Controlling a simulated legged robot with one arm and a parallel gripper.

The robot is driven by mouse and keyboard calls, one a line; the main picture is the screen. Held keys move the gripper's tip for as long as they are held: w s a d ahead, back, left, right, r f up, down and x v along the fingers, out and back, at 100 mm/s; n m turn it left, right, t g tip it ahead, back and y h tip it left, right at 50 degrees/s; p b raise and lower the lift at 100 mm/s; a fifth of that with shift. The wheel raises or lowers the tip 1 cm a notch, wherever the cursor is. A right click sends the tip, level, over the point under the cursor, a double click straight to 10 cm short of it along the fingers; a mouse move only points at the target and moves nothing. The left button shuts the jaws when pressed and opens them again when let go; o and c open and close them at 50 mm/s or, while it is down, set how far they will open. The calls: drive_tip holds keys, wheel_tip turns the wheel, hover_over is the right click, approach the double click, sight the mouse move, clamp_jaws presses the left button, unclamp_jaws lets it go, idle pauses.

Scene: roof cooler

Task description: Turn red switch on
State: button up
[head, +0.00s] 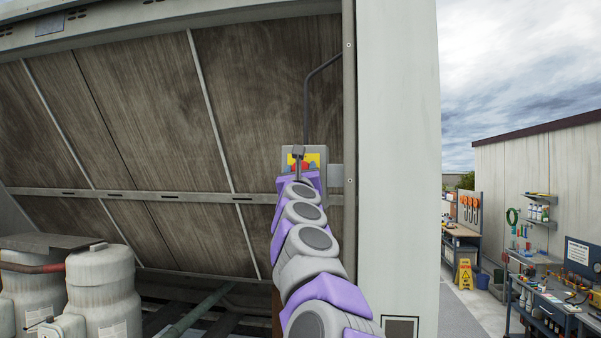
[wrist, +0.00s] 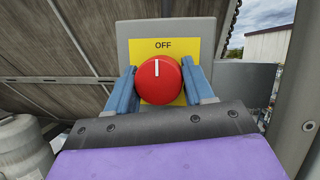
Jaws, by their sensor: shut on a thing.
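The red switch (wrist: 160,80) is a round knob on a yellow plate (wrist: 190,49) marked OFF. Its white mark points straight up at the word OFF. The plate sits on a grey box (wrist: 134,30). My gripper (wrist: 161,84) has one blue finger on each side of the knob and is shut on it. In the head view, my arm reaches up to the same box (head: 287,157), and part of the red switch (head: 305,166) shows behind the gripper's end.
A grey post (head: 397,170) stands just right of the box. A dark pipe (head: 306,105) runs up from the box. White tanks (head: 103,290) stand at the lower left. Workbenches, a shelf and a yellow floor sign (head: 464,275) are far right.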

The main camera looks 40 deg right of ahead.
drive_tip(key=c, duration=0.4)
